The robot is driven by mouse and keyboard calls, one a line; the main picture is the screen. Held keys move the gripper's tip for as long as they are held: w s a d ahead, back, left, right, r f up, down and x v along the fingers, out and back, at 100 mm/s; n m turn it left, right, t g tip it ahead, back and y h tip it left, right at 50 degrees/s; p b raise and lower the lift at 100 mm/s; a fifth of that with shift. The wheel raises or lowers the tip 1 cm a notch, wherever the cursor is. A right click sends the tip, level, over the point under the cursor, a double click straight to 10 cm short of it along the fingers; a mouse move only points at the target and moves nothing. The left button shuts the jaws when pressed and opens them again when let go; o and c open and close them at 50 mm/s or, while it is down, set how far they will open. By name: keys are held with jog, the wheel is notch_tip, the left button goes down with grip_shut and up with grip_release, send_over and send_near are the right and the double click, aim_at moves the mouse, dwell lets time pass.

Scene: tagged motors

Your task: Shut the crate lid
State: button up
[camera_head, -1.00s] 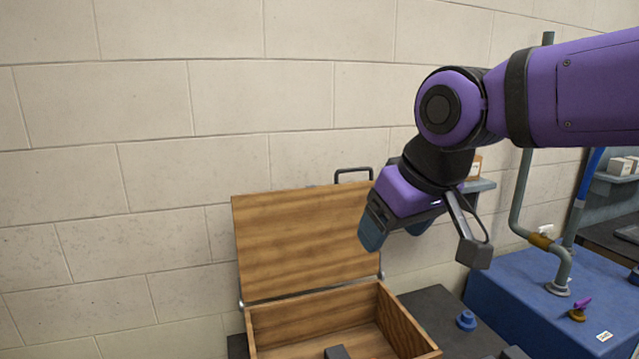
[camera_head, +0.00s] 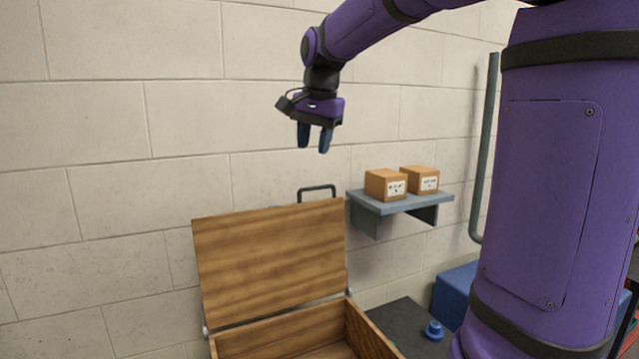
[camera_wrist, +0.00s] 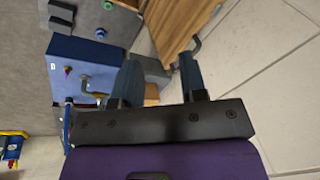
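The wooden crate (camera_head: 371,331) stands at the bottom of the head view, with its lower part cut off by the frame. Its lid (camera_head: 270,262) is open and tilted up near the wall, with a dark handle (camera_head: 317,190) at its top edge. My gripper (camera_head: 313,150) hangs above the lid's top edge, fingers pointing down, apart from it. The two fingers are spread with nothing between them. In the wrist view the brown lid (camera_wrist: 180,22) shows beyond the fingers (camera_wrist: 160,80). The inside of the crate is mostly out of view.
A wall shelf (camera_head: 400,203) with two cardboard boxes (camera_head: 386,185) is right of the lid. A blue knob (camera_head: 433,331) sits on the dark surface right of the crate. A vertical pipe (camera_head: 486,150) and blue block (camera_head: 455,290) are farther right. The wall is close behind.

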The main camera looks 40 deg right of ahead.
jog(key=w+d+f+m+g, duration=0.2)
jog(key=w+d+f+m, duration=0.2)
jog(key=w+d+m, duration=0.7)
jog(key=w+f+n, duration=0.1)
jog(key=f, duration=0.2)
jog(key=w+d+f+n, duration=0.1)
jog(key=w+f, duration=0.1)
jog(key=f, duration=0.2)
jog(key=w+f+n, duration=0.1)
jog(key=f, duration=0.2)
jog(key=shift+w+d+f, duration=0.15)
jog(key=shift+d+f, duration=0.1)
jog(key=shift+d, duration=0.15)
grip_shut()
